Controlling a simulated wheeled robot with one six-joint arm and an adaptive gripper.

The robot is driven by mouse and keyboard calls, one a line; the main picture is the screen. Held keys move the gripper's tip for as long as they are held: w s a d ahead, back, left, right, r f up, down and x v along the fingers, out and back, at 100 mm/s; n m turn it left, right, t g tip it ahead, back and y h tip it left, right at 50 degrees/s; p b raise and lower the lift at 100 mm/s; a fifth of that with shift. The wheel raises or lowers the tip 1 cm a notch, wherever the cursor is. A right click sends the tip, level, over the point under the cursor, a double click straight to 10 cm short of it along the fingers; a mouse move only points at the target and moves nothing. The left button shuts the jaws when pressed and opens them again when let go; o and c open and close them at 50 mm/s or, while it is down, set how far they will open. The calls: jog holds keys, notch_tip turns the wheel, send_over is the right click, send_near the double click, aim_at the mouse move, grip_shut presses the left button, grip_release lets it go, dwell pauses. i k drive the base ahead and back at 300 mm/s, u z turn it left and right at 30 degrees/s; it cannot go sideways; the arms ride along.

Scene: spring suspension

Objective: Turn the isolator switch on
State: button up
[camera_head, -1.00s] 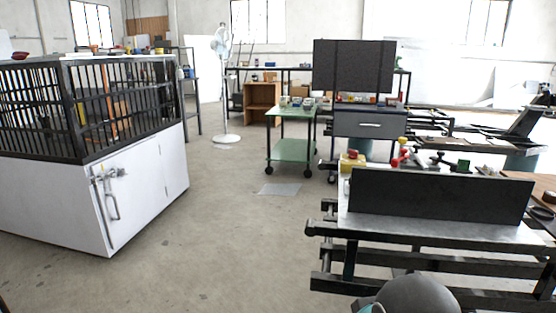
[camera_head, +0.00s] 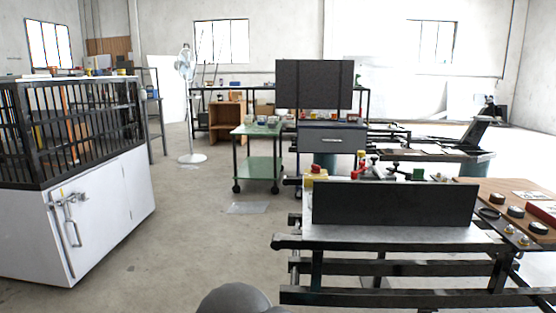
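A small yellow box with a red top (camera_head: 316,172) stands at the left end of the metal bench, behind a black upright panel; it may be the isolator switch, but it is too small to tell. A red-knobbed part (camera_head: 362,160) stands just right of it. No other switch can be made out for certain. My gripper is not in view; only a dark grey rounded part of my arm shows at the bottom edge, left of the bench.
The metal bench (camera_head: 350,234) with its black panel (camera_head: 395,205) is at front right. A wooden board (camera_head: 478,193) with several round parts is at far right. A white cabinet (camera_head: 105,220) with a barred top is left. A green trolley (camera_head: 258,172) stands behind clear floor.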

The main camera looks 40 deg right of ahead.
aim_at(315, 169)
jog(key=u, duration=0.1)
jog(key=i, duration=2)
jog(key=z, duration=0.8)
jog(key=i, duration=0.9)
jog(key=z, duration=1.05)
